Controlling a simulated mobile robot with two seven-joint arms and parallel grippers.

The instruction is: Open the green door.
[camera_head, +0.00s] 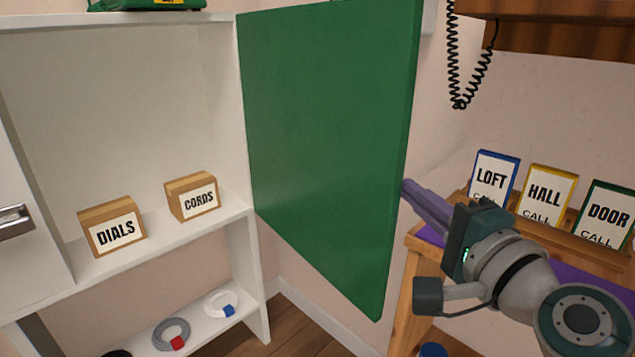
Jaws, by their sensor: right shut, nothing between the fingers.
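The green door (325,140) stands swung wide open from the right side of the white cabinet (245,100). Its free edge points toward me, and no handle shows on the face I see. The cabinet space it belongs to is exposed. My right gripper (412,192) is shut and empty, just right of the door's free edge. Its fingertips lie close to that edge or partly behind it; I cannot tell whether they touch. My left gripper is not in view.
The open shelf holds a DIALS box (112,228) and a CORDS box (192,197). A white door with a metal handle (15,221) is at the left. Right of my gripper, LOFT (493,178), HALL (546,194) and DOOR (606,214) cards stand on a wooden table. A coiled cord (455,60) hangs above.

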